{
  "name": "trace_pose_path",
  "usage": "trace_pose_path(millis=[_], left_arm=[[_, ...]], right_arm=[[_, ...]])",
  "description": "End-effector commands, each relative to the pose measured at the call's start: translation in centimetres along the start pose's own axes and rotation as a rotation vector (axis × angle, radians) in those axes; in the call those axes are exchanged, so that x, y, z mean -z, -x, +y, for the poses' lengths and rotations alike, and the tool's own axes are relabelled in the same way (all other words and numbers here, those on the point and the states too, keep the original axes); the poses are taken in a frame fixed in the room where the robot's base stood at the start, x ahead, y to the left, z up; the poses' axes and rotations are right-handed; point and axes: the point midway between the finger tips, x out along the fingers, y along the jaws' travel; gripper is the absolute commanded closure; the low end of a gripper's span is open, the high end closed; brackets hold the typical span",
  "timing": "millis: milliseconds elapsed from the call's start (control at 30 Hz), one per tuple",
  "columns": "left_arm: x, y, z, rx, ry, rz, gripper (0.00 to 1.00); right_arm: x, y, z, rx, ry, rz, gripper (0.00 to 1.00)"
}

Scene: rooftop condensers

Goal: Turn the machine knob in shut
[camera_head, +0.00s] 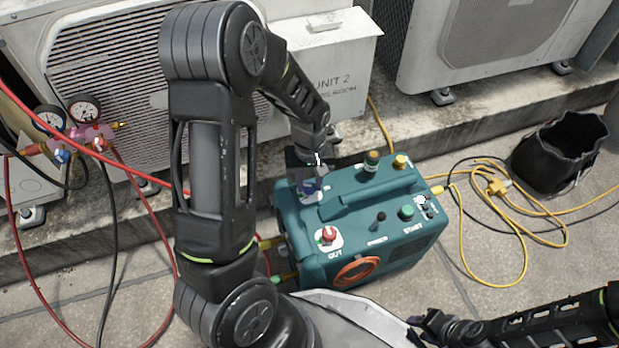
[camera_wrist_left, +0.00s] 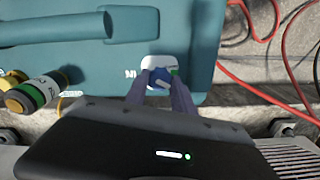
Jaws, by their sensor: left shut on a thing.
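The teal machine (camera_head: 372,222) stands on the paving in the middle of the head view. Its blue IN knob (camera_head: 308,186) is at the far left of its top, partly hidden by my gripper. My left gripper (camera_head: 308,176) reaches down to it from behind. In the left wrist view, both fingers of the left gripper (camera_wrist_left: 165,84) are closed on the blue knob (camera_wrist_left: 160,76), on a white plate beside the letters IN. A red OUT knob (camera_head: 327,235) sits nearer on the same top. My right gripper (camera_head: 437,325) is low in the head view; its fingers are unclear.
A gauge manifold (camera_head: 88,135) with red and black hoses hangs at the left. Condenser units line the back. A black bucket (camera_head: 560,150) and a yellow cable (camera_head: 520,250) lie to the right. The machine's carry handle (camera_head: 365,190) rises beside the blue knob.

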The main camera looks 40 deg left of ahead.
Motion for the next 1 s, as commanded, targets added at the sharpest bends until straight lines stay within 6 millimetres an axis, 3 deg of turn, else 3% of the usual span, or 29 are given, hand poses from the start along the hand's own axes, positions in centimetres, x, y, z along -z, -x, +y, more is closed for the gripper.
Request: trace_pose_path(millis=[1000], left_arm=[[0.0, 0.2, -0.1, 0.0, -0.919, -0.001, 1.0]], right_arm=[[-0.4, 5.0, -1.5, 0.0, 0.003, -0.025, 0.64]])
